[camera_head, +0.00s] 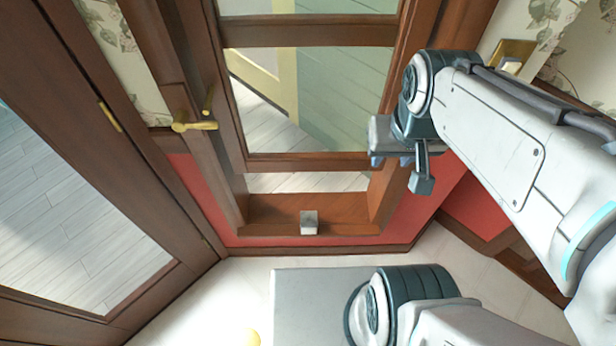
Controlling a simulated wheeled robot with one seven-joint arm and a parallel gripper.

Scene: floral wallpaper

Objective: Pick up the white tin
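A small white-grey block-shaped object, which looks like the white tin (309,222), stands on the brown wooden window sill (265,222) in the lower middle of the head view. My gripper (400,165) is in front of the right side of the window frame, up and to the right of the tin. It is clearly apart from the tin. Its two fingers appear spread with a gap between them, and I see nothing held there. Part of the gripper is hidden by its own wrist.
An open window sash (240,150) with a brass handle (194,124) stands above the sill. A wooden-framed glass door (60,225) is at the left. Red wall panels flank the sill.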

